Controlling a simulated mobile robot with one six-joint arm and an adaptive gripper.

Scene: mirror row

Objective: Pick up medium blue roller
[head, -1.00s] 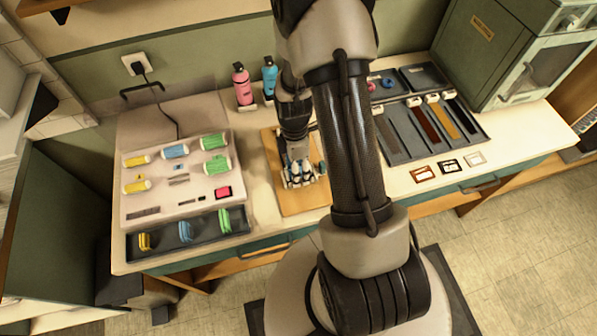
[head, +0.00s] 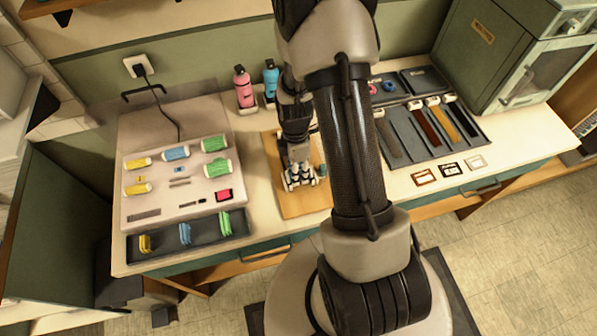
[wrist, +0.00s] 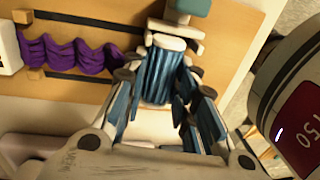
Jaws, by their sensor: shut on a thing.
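My gripper (head: 298,182) is over the wooden board (head: 308,207) in the middle of the counter. In the wrist view, my gripper (wrist: 160,110) is shut on a ribbed blue roller (wrist: 157,75) with a white end cap. The roller sits between the blue-padded fingers. Its lower end is hidden, and I cannot tell whether it touches the board. Another blue roller (head: 175,153) lies in the upper row of the pale roller unit at left.
Yellow (head: 137,163) and green (head: 214,144) rollers rest on the unit. A dark clip tray (head: 205,235) lies in front. Purple wavy hair (wrist: 68,53) lies on the board. Pink (head: 243,88) and blue (head: 270,78) bottles stand behind, and a swatch tray (head: 470,128) lies right.

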